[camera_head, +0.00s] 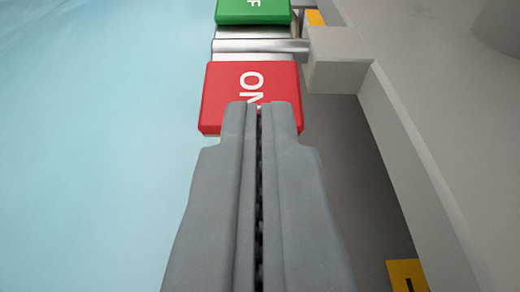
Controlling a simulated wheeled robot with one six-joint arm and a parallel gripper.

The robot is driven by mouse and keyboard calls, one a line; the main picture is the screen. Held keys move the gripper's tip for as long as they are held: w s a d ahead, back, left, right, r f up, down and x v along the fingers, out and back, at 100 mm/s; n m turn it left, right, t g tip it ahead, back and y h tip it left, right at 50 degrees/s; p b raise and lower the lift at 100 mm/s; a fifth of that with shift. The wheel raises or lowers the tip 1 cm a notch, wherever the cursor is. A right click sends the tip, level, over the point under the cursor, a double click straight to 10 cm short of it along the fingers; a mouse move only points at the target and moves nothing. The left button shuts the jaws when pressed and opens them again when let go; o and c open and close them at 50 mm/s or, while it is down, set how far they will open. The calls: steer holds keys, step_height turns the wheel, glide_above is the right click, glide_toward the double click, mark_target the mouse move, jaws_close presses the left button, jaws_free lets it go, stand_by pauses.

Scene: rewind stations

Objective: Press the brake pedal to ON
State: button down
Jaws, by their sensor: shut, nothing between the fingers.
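The brake pedal's red ON pad (228,88) lies just ahead of my gripper, with white letters turned sideways. The tips of my gripper (260,106) overlap its near edge and cover part of the lettering. I cannot tell whether they touch the pad. My gripper is shut and empty, its two grey fingers side by side. The green pad (253,12) is at the top edge, cut off, with only an "F" showing. A metal bar (260,46) lies between the two pads.
A grey block (338,60) joins the pedal at the right to a long grey frame (425,160). A yellow label (407,275) is at the lower right, and another yellow patch (315,18) near the green pad. The pale blue floor (90,150) at left is clear.

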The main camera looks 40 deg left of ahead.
steer(key=f+v, duration=0.1)
steer(key=v, duration=0.6)
steer(key=shift+s+f, duration=0.15)
steer(key=shift+d, duration=0.1)
